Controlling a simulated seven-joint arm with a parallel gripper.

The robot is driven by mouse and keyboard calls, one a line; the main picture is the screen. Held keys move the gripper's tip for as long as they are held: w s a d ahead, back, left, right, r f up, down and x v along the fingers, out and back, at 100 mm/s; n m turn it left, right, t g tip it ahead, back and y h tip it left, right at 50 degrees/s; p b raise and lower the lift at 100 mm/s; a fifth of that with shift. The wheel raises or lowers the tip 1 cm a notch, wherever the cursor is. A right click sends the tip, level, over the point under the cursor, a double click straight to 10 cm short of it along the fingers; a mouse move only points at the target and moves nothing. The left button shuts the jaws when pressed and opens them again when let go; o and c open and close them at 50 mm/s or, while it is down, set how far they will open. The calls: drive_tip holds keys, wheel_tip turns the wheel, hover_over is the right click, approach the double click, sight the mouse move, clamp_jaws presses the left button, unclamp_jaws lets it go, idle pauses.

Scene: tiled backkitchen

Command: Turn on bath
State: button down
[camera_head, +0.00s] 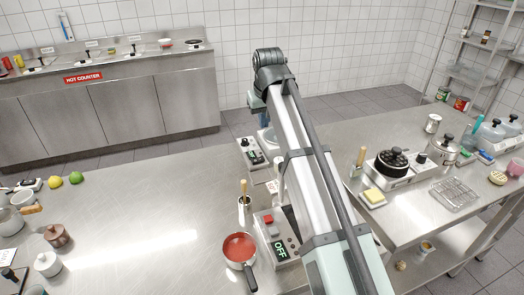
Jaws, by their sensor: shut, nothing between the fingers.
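A grey control box (266,233) stands on the near steel counter, with a red button, a grey button and a lit display reading OFF. My arm covers its right side, so I cannot see what it joins on to. A second device (251,152) with a small dark display stands behind it, partly behind my arm. I cannot tell for sure which of the two belongs to the bath. My arm rises across the middle of the picture and bends over at the top. My gripper's fingers are hidden behind the arm.
A red pan (239,248) sits left of the control box, beside a metal holder (244,206) with a wooden-handled tool. A hot plate with a black pan (393,160), a yellow sponge (374,195) and a wire rack (455,194) are right. The left counter's middle is clear.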

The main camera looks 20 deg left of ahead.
drive_tip(key=shift+s+a, duration=0.25)
drive_tip(key=shift+s, duration=0.1)
approach(262, 157)
drive_tip(key=x, duration=0.5)
drive_tip(key=shift+a+f, duration=0.1)
drive_tip(key=shift+a, duration=0.2)
drive_tip(key=shift+w+f, duration=0.15)
drive_tip(key=shift+f, duration=0.25)
drive_tip(key=shift+w+d+f+g+y, duration=0.25)
drive_tip(key=shift+f+g+y, duration=0.15)
drive_tip(key=shift+f, duration=0.1)
drive_tip(key=shift+s, duration=0.1)
drive_tip(key=shift+a+r, duration=0.1)
